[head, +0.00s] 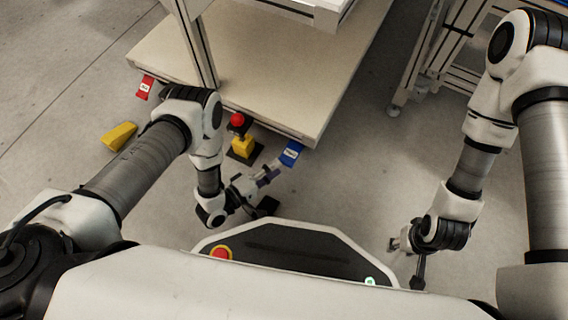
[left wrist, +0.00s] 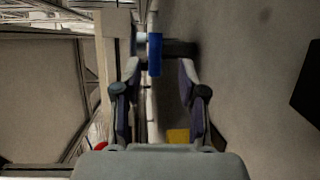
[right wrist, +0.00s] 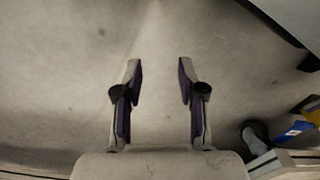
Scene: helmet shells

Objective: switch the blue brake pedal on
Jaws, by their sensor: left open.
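The blue brake pedal (head: 291,152) with a white label sticks out from the lower edge of the platform cart in the head view. It also shows edge-on near the top middle of the left wrist view (left wrist: 155,54). My left gripper (head: 268,177) is open just in front of the pedal. In the left wrist view the pedal appears between the two fingertips, nearer the left one; I cannot tell whether they touch it. My right gripper (right wrist: 158,66) is open and empty above bare floor, low at the right in the head view (head: 396,244).
The cart's beige deck (head: 270,70) is at the top. A red pedal (head: 145,87) is at its left corner. A yellow wedge (head: 119,136) lies on the floor at left. Floor between my arms is clear.

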